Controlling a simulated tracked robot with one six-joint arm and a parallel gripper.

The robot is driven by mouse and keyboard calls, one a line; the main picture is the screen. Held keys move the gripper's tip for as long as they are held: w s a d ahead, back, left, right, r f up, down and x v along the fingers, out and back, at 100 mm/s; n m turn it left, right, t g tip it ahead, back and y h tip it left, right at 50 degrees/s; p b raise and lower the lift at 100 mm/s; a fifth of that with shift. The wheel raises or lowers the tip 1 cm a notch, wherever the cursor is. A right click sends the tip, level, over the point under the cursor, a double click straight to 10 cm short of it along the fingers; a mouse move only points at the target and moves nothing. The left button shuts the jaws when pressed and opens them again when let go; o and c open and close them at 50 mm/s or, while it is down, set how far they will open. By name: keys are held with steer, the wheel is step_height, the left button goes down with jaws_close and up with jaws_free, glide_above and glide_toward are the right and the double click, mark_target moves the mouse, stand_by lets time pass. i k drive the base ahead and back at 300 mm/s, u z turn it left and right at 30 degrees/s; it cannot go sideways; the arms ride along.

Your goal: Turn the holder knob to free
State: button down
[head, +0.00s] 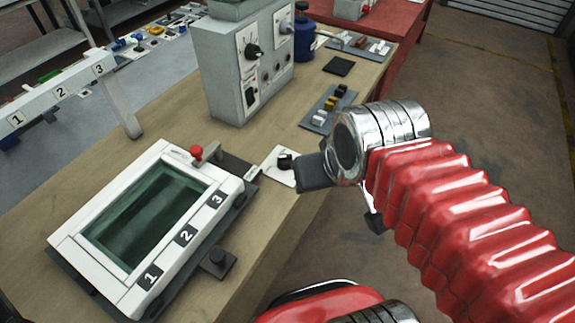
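A white frame (110,262) with a dark green pane and the labels 1, 2 and 3 lies on a dark holder base on the wooden bench. A black knob (285,160) stands on a small white plate beside the holder's right end. My gripper (312,172) is just right of this knob, with a dark finger close to it; I cannot tell whether they touch. The silver wrist and red sleeve hide the rest of the gripper. I cannot tell the knobs' settings.
A red-knobbed lever (197,152) stands at the frame's far edge. A grey control box (236,70) stands behind, with a block of small switches (328,109) and a black pad (339,66) to its right. A white numbered rail (60,93) is at left. Open floor lies right.

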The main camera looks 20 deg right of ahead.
mark_target(284, 161)
steer(key=k, duration=1.3)
steer(key=z, duration=0.25)
steer(key=i, duration=1.7)
steer(key=u, duration=0.55)
